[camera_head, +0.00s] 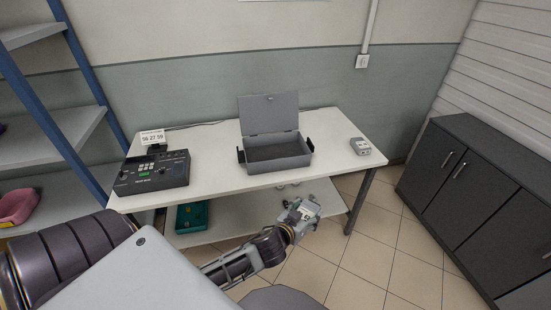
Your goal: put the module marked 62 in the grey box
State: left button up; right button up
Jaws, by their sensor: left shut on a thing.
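The grey box (275,165) stands on the white table with its lid (268,114) raised at the back. The part of its inside that I can see looks empty. My left gripper (295,217) is in front of the table, below the height of its top and apart from the box. It is shut on a small pale grey module (305,208); the marking on it is too small to read. Another grey module (360,146) lies at the right end of the table, its marking also unreadable. My right gripper is not in view.
A dark tester device (152,173) with a number card (152,137) behind it stands on the white table (215,150) at the left. A green tray (192,217) is on the lower shelf. Dark cabinets (480,200) stand at the right. The table is clear between box and right module.

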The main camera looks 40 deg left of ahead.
pick_arm(q)
jog(key=w+a+r+n+y, duration=0.3)
jog(key=w+a+n+y, duration=0.1)
jog(key=w+a, duration=0.5)
jog(key=shift+a+g+y, duration=0.4)
jog(key=shift+a, duration=0.2)
jog(key=w+a+r+n+y, duration=0.1)
jog(key=a, duration=0.1)
jog(key=w+a+r+n+g+y, duration=0.1)
jog(key=w+a, duration=0.1)
jog(key=w+a+r+n+g+y, duration=0.1)
jog(key=w+a+r, duration=0.1)
jog(key=shift+a+n+y, duration=0.4)
jog(key=shift+w+a+r+n+g+y, duration=0.35)
jog(key=shift+w+a+r+n, duration=0.1)
jog(key=shift+a, duration=0.1)
jog(key=shift+w+a+r+n+g+y, duration=0.35)
jog(key=shift+a+r, duration=0.05)
jog(key=shift+a, duration=0.15)
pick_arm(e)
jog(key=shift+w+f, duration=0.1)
pick_arm(q)
jog(key=shift+a+r, duration=0.1)
